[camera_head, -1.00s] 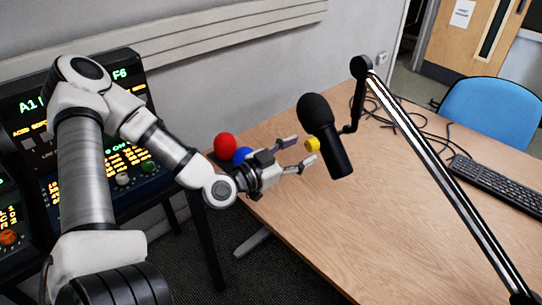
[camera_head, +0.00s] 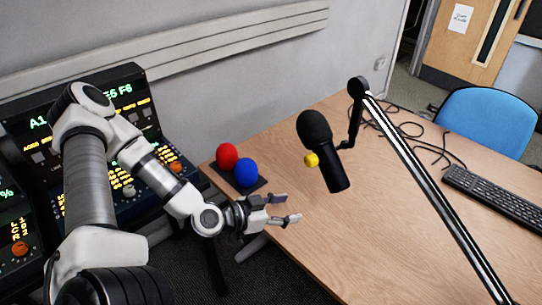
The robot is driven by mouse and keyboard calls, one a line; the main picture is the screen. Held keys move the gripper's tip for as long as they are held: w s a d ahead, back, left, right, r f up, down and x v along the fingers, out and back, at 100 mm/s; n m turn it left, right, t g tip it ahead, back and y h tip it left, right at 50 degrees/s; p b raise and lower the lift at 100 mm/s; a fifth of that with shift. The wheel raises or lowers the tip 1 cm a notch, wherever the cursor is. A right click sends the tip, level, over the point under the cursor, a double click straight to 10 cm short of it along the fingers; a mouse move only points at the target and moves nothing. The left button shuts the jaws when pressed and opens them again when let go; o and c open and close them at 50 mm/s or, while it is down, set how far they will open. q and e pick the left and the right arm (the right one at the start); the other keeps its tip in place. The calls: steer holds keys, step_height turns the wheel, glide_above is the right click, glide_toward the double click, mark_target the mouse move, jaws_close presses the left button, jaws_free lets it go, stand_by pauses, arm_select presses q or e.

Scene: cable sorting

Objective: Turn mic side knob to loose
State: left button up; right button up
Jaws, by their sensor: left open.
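A black microphone (camera_head: 326,158) hangs tilted above the wooden desk, held by a boom arm (camera_head: 425,180). A yellow side knob (camera_head: 311,160) sits on the microphone's left side and is in plain view. My left gripper (camera_head: 292,207) is open and empty, its fingers pointing right. It is left of and lower in the picture than the knob, apart from it and from the microphone. My right gripper is not in view.
A red ball (camera_head: 227,156) and a blue ball (camera_head: 246,172) sit on a dark base at the desk's left edge. A keyboard (camera_head: 495,198) and loose black cables (camera_head: 420,135) lie to the right. The desk (camera_head: 340,240) below the microphone is clear.

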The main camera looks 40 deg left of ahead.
arm_select(q)
steer(key=s+d+f+n+g+b, duration=0.1)
steer(key=s+d+f+g, duration=0.1)
steer(key=f, duration=0.5)
steer(key=s+d+f+n+g+y+b, duration=0.1)
steer(key=s+d+f+g+b, duration=0.1)
steer(key=s+f+g, duration=0.3)
steer(key=s+d+f+n+g+y+b, duration=0.1)
steer(key=s+d+f+g, duration=0.1)
steer(key=f, duration=0.7)
steer(key=shift+s+n+g, duration=0.3)
steer(key=shift+s+g, duration=0.4)
steer(key=shift+s, duration=0.55)
